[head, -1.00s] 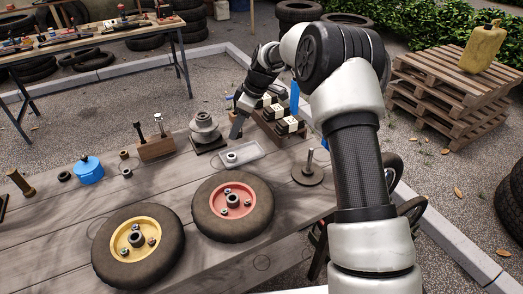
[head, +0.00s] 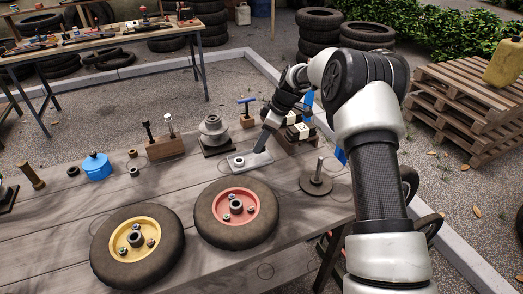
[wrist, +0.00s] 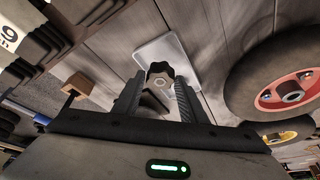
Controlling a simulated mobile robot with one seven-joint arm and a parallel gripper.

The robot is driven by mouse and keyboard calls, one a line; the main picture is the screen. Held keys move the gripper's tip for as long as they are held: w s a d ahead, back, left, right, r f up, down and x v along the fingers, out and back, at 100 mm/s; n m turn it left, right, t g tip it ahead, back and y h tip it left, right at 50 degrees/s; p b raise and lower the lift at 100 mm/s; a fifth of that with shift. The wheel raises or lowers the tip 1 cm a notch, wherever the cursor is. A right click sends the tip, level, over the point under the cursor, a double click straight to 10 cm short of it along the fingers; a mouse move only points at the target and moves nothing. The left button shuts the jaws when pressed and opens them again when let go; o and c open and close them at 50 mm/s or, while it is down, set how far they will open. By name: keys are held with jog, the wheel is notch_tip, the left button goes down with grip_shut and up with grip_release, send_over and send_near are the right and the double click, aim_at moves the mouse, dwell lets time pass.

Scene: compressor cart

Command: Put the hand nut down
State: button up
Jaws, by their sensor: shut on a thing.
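The hand nut (wrist: 160,71) is a dark lobed knob with a grey centre. In the wrist view it sits between the fingertips of my gripper (wrist: 160,87), which is shut on it. Behind it in that view lies the pale grey shallow tray (wrist: 181,57). In the head view my gripper (head: 262,146) points down at the right part of the tray (head: 263,161), and the hand nut cannot be made out there. A small grey ring-shaped part (head: 239,161) shows at the tray's left. Whether the hand nut touches the tray I cannot tell.
Near the tray are a stepped grey pulley (head: 213,134), a red-hubbed wheel (head: 232,229), a round base with an upright spindle (head: 317,184) and a block with black-and-white parts (head: 300,132). A yellow-hubbed wheel (head: 127,258) lies at the front left.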

aim_at(261, 158)
jog(key=shift+f, duration=1.8)
jog(key=shift+f, duration=0.1)
jog(key=shift+f+b, duration=0.15)
jog(key=shift+b, duration=0.2)
jog(key=o, duration=0.8)
jog(key=shift+o, duration=0.2)
